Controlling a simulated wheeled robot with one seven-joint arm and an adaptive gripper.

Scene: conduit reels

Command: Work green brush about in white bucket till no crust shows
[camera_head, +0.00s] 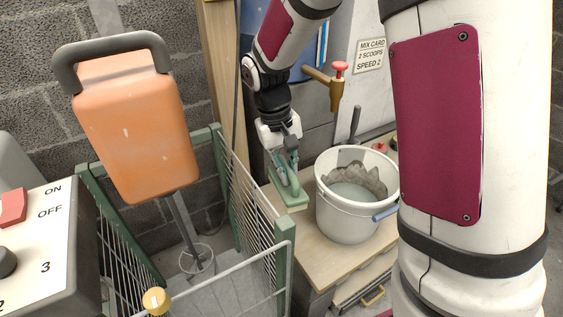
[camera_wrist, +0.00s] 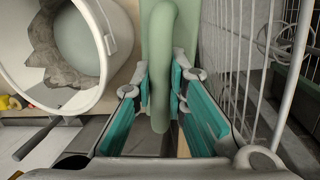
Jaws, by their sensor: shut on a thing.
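The white bucket (camera_head: 340,222) stands on the wooden bench. A rough grey-brown crust (camera_head: 364,180) shows on its inner wall above pale grey liquid; the crust also shows in the wrist view (camera_wrist: 45,52). The green brush (camera_head: 290,199) is outside the bucket, to its left, at the bench's left edge. My gripper (camera_head: 285,168) is shut on the brush's green handle, which lies between the teal finger pads in the wrist view (camera_wrist: 160,85). The brush's underside is hidden, so I cannot tell whether it touches the bench.
A wire-mesh cage with green posts (camera_head: 282,255) stands close left of the bench (camera_head: 312,262). An orange mixer (camera_head: 138,125) hangs over it. A brass tap (camera_head: 335,88) juts out above the bucket. A dark handle (camera_head: 355,122) sticks up at the bucket's back.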

